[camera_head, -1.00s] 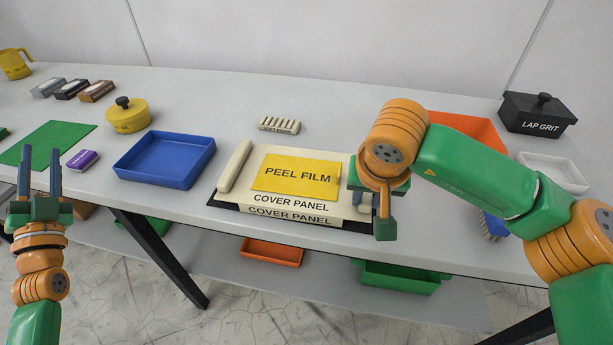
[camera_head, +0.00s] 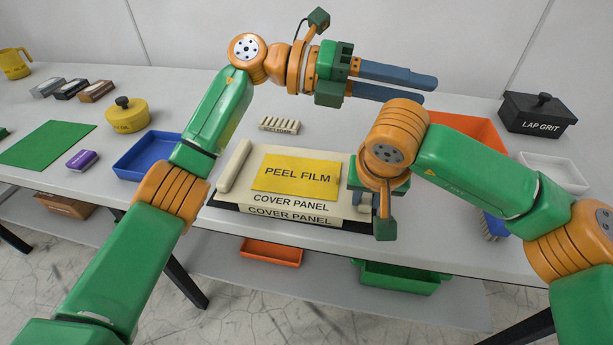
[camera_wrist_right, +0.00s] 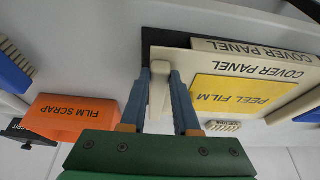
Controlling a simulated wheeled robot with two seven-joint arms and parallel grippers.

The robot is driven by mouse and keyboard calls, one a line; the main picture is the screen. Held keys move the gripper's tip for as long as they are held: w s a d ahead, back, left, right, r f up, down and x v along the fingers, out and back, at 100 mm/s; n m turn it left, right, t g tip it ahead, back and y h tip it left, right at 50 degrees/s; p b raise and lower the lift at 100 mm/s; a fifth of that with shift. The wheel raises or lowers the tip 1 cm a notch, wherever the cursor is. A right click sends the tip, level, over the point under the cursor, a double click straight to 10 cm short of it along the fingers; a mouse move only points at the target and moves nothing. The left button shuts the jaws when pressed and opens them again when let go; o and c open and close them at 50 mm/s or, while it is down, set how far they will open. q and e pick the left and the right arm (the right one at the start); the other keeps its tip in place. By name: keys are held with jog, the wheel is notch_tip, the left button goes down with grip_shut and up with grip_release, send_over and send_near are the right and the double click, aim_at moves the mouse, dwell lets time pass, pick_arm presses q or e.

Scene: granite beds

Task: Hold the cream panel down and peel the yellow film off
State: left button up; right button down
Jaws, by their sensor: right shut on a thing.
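The cream cover panel (camera_head: 297,203) lies on a dark base on the bench, and a yellow film (camera_head: 297,178) marked PEEL FILM lies flat on it. A cream bar (camera_head: 235,166) runs along its left edge. My right gripper (camera_wrist_right: 160,85) is shut on the cream grip (camera_wrist_right: 158,98) at the panel's right end; in the head view its own arm partly hides this. My left gripper (camera_head: 430,89) is high above the back of the bench, pointing right. Its two fingers are apart with nothing between them, away from the panel.
An orange FILM SCRAP bin (camera_wrist_right: 72,115) is right of the panel, partly hidden by my right arm in the head view. A black LAP GRIT box (camera_head: 537,115) and white tray (camera_head: 555,172) are farther right. A blue tray (camera_head: 140,160) and yellow pot (camera_head: 127,115) are left.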

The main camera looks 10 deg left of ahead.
pick_arm(q)
notch_tip(320, 180, down, 5)
jog(key=d+y, duration=0.1)
jog(key=y, duration=0.5)
jog(key=n+t+y, duration=0.2)
jog(key=n+y, duration=0.4)
jog(key=y, duration=0.5)
send_near(339, 170)
jog(key=shift+s+f, duration=0.15)
jog(key=shift+f, duration=0.45)
jog(key=shift+s+f, duration=0.15)
jog(key=shift+f, duration=0.4)
jog(key=x, duration=0.5)
jog(key=shift+f, duration=0.1)
jog(key=shift+w+f, duration=0.25)
jog(key=shift+f, duration=0.35)
grip_shut()
